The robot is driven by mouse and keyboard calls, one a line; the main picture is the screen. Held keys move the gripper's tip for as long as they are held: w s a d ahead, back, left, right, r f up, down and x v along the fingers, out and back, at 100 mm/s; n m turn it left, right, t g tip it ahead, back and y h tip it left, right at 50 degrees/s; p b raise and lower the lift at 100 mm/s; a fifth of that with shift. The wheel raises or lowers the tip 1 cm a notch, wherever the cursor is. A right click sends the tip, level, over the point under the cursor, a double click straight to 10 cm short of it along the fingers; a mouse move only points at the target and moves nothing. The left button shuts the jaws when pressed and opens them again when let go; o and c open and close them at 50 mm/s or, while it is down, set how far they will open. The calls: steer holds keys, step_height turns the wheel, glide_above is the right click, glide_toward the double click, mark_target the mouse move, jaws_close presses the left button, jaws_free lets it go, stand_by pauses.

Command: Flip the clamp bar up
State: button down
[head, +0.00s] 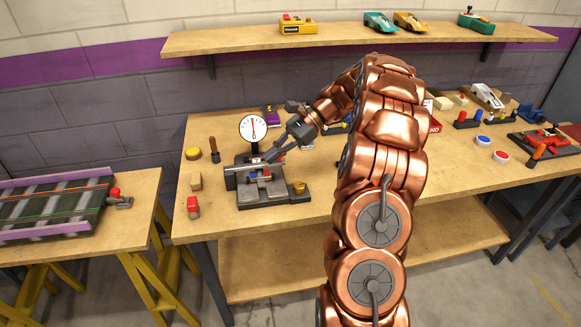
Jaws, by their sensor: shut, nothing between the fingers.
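The clamp fixture (285,197) is a dark grey block with a dial gauge standing behind it, near the front of the workbench. A light grey bar (243,169) lies across its upper left part and looks like the clamp bar; it appears lowered. Small red and blue parts show below the bar. My gripper (271,154) reaches in from the upper right, with its shut fingertips close to the bar's right part. I cannot tell whether the fingertips touch the bar. Nothing shows between the fingers.
The round dial gauge (253,128) stands close behind my gripper. A brass knob (299,188) sits on the fixture's right end. A red-topped item (193,207) and a wooden block (196,181) stand to the left. A track table (60,210) is farther left.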

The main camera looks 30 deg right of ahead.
steer(key=d+f+m+t, duration=0.1)
steer(key=d+f, duration=0.1)
steer(key=d, duration=0.3)
steer(key=d+f+m+t, duration=0.1)
steer(key=d+f+m, duration=0.1)
steer(key=d, duration=0.3)
steer(key=d+f+m+t+y, duration=0.1)
steer(key=d+f+m, duration=0.1)
steer(key=d, duration=0.4)
steer(key=shift+w+f+t, duration=0.25)
steer(key=shift+f+t, duration=0.15)
steer(key=shift+f, duration=0.15)
steer(key=shift+s+d+f+m, duration=0.15)
steer(key=shift+d+m, duration=0.15)
steer(key=shift+d, duration=0.2)
steer(key=shift+w+a+b, duration=0.2)
steer(key=shift+a+b, duration=0.05)
steer(key=shift+b, duration=0.15)
steer(key=shift+b+x, duration=0.3)
steer(key=shift+x, duration=0.8)
steer(key=p+x, duration=0.1)
steer(key=x, duration=0.4)
steer(key=shift+w+a, duration=0.1)
steer(key=shift+a, duration=0.2)
steer(key=shift+x, duration=0.85)
